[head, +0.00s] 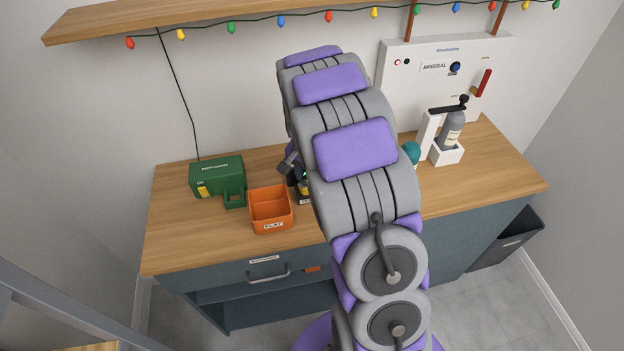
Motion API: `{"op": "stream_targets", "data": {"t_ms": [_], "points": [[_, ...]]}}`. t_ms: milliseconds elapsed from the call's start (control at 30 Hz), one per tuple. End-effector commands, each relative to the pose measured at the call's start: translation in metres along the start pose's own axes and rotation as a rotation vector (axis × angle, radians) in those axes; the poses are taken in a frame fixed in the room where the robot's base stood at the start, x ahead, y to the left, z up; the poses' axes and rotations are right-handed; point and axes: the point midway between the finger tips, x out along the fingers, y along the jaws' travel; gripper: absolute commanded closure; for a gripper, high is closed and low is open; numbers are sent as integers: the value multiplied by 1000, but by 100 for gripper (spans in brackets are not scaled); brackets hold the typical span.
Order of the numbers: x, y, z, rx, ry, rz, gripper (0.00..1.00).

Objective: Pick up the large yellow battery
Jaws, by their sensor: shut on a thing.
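My gripper (292,165) shows only in part, left of my own arm and just behind the orange bin. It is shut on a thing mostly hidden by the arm. A small dark and yellow piece (304,186) shows just below the gripper, which looks like part of the large yellow battery. It is above or in a small labelled dark holder (305,199); I cannot tell whether it touches the holder.
A wooden counter (180,235) carries a green box (217,176) with a yellow mark, an orange bin (270,212) labelled FLAT, a teal round thing (411,153) and a grey bottle (452,128) in a white stand. A shelf (200,15) hangs above.

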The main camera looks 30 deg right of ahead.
Motion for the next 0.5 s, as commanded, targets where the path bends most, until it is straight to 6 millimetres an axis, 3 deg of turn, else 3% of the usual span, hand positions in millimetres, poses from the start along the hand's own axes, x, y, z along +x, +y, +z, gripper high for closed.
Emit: {"op": "stream_targets", "data": {"t_ms": [33, 333, 500], "points": [[32, 19, 29, -1, -93, 68, 100], [-7, 21, 32, 0, -87, 62, 100], [-16, 49, 42, 5, -79, 51, 100]]}}
